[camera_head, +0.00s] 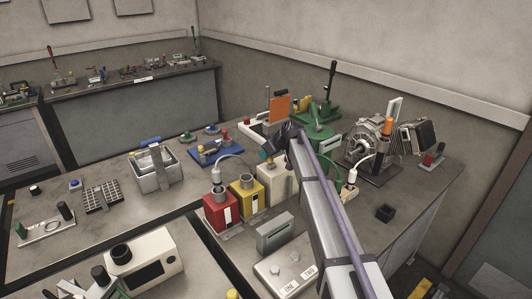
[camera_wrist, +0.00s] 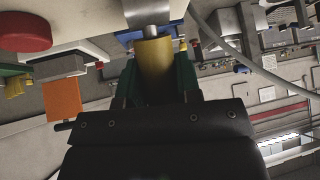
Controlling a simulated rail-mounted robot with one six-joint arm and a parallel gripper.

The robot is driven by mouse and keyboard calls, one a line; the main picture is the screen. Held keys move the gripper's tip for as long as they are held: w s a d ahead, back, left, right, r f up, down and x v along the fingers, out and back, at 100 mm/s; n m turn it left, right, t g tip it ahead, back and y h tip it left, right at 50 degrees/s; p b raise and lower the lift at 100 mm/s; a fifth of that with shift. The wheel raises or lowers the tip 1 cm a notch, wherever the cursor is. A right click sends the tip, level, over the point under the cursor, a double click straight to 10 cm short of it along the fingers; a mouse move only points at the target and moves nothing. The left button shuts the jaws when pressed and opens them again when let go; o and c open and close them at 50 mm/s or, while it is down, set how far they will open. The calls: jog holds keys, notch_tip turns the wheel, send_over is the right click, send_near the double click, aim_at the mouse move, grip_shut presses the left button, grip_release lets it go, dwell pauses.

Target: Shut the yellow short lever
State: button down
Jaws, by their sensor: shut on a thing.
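The yellow short lever (camera_wrist: 154,62) shows in the wrist view as a yellow cylindrical grip on a short metal stem. The stem runs into a metal fitting at the top of that view. My gripper (camera_wrist: 155,82) has its green fingers on both sides of the yellow grip and is shut on it. In the head view my gripper (camera_head: 268,150) is over the middle of the bench, behind the red and yellow boxes. There my own arm and gripper hide the lever, so its angle cannot be told.
An orange plate (camera_head: 279,108) stands just behind my gripper. A green device (camera_head: 321,140) and a motor (camera_head: 368,142) stand to the right. A red box (camera_head: 221,212) and a yellow box (camera_head: 247,197) stand in front. A grey cable (camera_wrist: 222,38) passes close by in the wrist view.

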jog(key=c, duration=0.8)
grip_release()
jog(key=p+v, duration=0.8)
jog(key=v, duration=0.2)
jog(key=shift+d+r, duration=0.15)
jog(key=shift+r, duration=0.15)
jog(key=shift+s, duration=0.1)
